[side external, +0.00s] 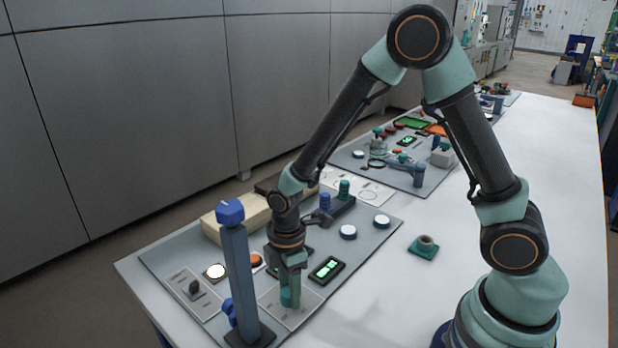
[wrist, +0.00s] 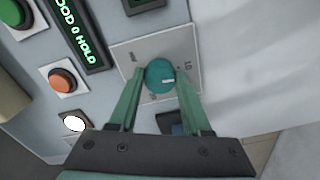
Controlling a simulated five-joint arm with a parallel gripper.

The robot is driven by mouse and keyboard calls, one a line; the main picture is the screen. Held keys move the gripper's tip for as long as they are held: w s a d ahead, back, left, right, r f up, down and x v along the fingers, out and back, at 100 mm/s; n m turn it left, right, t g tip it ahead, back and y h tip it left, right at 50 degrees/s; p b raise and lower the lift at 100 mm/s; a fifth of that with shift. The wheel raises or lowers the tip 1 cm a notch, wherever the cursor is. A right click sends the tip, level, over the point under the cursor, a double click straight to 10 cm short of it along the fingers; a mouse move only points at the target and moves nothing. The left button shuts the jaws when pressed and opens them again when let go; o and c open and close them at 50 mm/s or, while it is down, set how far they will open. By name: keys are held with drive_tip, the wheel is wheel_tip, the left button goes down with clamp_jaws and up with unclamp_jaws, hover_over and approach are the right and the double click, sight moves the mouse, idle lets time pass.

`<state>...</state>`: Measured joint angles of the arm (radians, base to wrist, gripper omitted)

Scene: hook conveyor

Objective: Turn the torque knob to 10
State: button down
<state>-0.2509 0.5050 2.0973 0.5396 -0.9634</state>
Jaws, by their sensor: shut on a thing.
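The torque knob (wrist: 158,76) is a round teal knob on a light plate (wrist: 135,47) in the wrist view. Its white mark lies right of its centre and points roughly right. A printed 10 (wrist: 187,67) shows on the plate to the right of the knob; other small labels are too faint to read. My gripper (wrist: 160,80) has a finger on each side of the knob and is shut on it. In the side external view, my gripper (side external: 289,290) points straight down over this plate (side external: 272,305), with teal between its fingers.
A display with green text (wrist: 80,32) and an orange button (wrist: 62,80) are left of the knob in the wrist view. A tall blue post (side external: 238,275) stands close in front of my gripper in the side external view. The white table (side external: 395,290) is largely clear at right.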

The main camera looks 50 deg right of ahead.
drive_tip(key=shift+n, duration=0.7)
drive_tip(key=shift+c, duration=1.8)
unclamp_jaws()
drive_tip(key=shift+r, duration=0.1)
wheel_tip(320, 180, up, 12)
drive_tip(key=s+d+r+m+t, duration=0.5)
drive_tip(key=d+r+m, duration=0.4)
drive_tip(key=m, duration=0.6)
wheel_tip(320, 180, up, 2)
drive_tip(key=shift+s+r+t, duration=0.1)
drive_tip(key=shift+s+t, duration=0.2)
drive_tip(key=shift+s, duration=0.45)
